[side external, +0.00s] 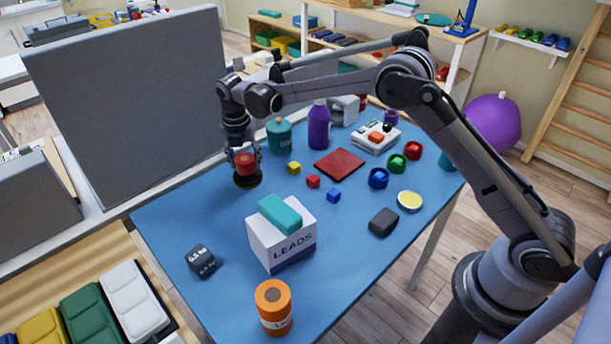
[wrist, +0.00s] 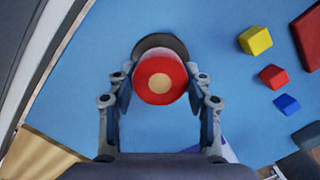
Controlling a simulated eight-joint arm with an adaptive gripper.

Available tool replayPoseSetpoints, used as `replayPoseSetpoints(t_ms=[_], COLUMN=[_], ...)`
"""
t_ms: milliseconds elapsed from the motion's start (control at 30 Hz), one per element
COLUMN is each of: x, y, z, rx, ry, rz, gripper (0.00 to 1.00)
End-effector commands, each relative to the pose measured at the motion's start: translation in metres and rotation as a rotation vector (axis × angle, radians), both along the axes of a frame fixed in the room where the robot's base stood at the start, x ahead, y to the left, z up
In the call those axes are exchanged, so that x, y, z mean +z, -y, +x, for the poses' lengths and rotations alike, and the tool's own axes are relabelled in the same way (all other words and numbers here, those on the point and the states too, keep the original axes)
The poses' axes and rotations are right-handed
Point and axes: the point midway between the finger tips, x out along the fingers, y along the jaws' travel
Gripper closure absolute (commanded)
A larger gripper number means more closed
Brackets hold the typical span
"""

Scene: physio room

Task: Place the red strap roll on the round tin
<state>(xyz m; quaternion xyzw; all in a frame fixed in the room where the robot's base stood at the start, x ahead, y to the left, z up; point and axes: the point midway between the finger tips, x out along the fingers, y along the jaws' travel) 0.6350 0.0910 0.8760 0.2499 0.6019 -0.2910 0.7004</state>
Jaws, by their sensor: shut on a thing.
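The red strap roll (side external: 246,163) is between the fingers of my gripper (side external: 245,168) on the left side of the blue table. In the wrist view the roll (wrist: 160,80) shows its red end with a pale core, and my gripper (wrist: 160,92) is shut on it from both sides. A dark, flat round thing, which looks like the round tin (side external: 248,183), is directly under the roll. In the wrist view the dark tin (wrist: 163,41) shows past the roll's upper edge, the rest hidden. I cannot tell whether roll and tin touch.
A white box with a teal block (side external: 281,213) stands in front of my gripper. A teal bottle (side external: 279,136) and purple bottle (side external: 319,126) stand behind. Small cubes (side external: 313,181) lie right, with a pale-yellow-topped round pot (side external: 409,201) farther right. A grey panel (side external: 130,100) rises left.

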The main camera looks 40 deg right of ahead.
Motion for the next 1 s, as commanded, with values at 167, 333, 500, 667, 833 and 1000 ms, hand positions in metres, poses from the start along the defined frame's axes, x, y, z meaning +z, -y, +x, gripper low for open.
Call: replayPoseSetpoints(t_ms=[167,333,500,667,833,1000], x=[-0.0132,-0.0130,-0.0161,-0.0159,-0.0158,-0.0090], y=[0.0001,0.0003,0.0002,0.0002,0.0002,-0.0003], z=[0.0000,0.0000,0.0001,0.0001,0.0000,-0.0004], rx=[0.000,0.000,0.000,0.000,0.000,0.001], ry=[0.000,0.000,0.000,0.000,0.000,0.001], rz=[0.000,0.000,0.000,0.000,0.000,0.001], gripper=[0.80,0.80,0.44,0.27,0.27,0.27])
